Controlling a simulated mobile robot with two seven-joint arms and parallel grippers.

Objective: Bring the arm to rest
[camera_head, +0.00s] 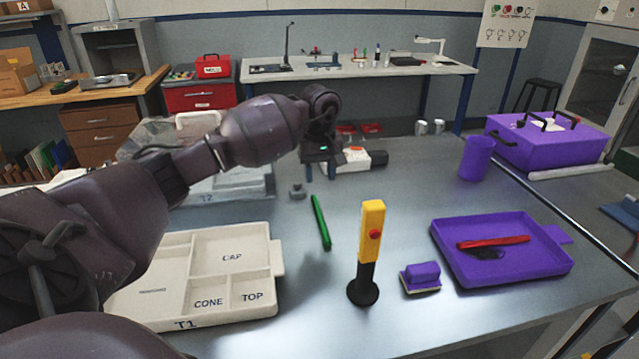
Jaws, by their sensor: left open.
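My left arm (235,135) comes in from the left and reaches over the far-left part of the grey table (330,290). My left gripper (320,171) points down above the table's far half, its two fingers apart. I see nothing between the fingers. A small grey part (297,190) lies just in front of it, apart from it in the picture. My right gripper is not in view.
A cream tray marked T1 (278,257) lies below my arm; tray T2 (262,186) is partly hidden. A green pen (321,222), yellow-black upright tool (371,235), purple block (421,277), purple tray (470,272), purple cup (476,158) and purple case (550,140) stand around.

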